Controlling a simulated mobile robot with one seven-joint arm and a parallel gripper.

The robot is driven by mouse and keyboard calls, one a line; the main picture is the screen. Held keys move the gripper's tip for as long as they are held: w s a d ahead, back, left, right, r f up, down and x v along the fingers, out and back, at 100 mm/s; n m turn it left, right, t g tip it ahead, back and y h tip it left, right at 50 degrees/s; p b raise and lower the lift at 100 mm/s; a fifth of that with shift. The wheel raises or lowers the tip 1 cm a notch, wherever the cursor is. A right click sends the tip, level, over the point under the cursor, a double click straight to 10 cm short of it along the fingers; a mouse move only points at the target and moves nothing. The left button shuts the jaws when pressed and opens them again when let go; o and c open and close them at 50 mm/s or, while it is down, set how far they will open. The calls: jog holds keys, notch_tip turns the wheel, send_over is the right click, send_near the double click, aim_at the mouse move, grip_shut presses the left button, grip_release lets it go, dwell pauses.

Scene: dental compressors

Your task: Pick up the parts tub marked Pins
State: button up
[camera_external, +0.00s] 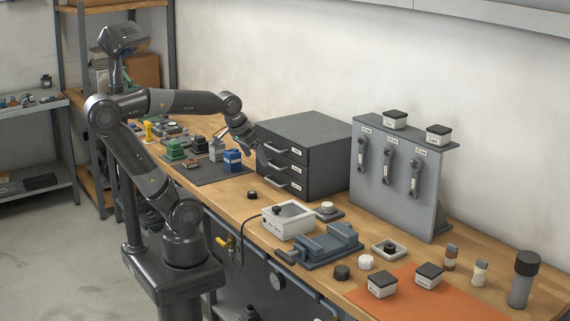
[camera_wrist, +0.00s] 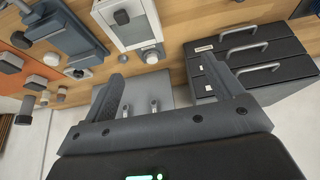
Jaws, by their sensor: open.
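Several small white tubs with black lids show in the external view, their labels too small to read, so I cannot tell which is marked Pins. Two stand on the grey panel's top ledge: a left tub (camera_external: 395,120) and a right tub (camera_external: 438,135). Two more sit on the orange mat: a left tub (camera_external: 382,285) and a right tub (camera_external: 428,276). My gripper (camera_external: 258,148) is by the left side of the dark drawer unit, well away from these tubs. In the wrist view my gripper (camera_wrist: 163,86) is open, with nothing held between its fingers.
The dark drawer unit (camera_external: 303,155) and the upright grey panel (camera_external: 400,180) with hanging tools stand along the wall. A white box (camera_external: 289,221), a blue-grey vise-like fixture (camera_external: 325,246) and the orange mat (camera_external: 455,308) are nearer the front edge. Small bottles stand at right.

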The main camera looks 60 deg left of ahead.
jog(key=w+d+r+g, duration=0.1)
jog(key=w+d+r, duration=0.1)
jog(key=w+d, duration=0.7)
jog(key=m+g, duration=0.1)
jog(key=g, duration=0.3)
send_near(383, 277)
jog(key=shift+w+a+f, duration=0.1)
jog(key=shift+w+f, duration=0.05)
jog(key=shift+w, duration=0.1)
jog(key=shift+s+f, duration=0.1)
jog(key=shift+f, duration=0.2)
notch_tip(383, 277, down, 10)
jog(key=shift+f, duration=0.2)
jog(key=c, duration=1.2)
jog(key=shift+o, duration=0.2)
jog(key=shift+r, duration=0.1)
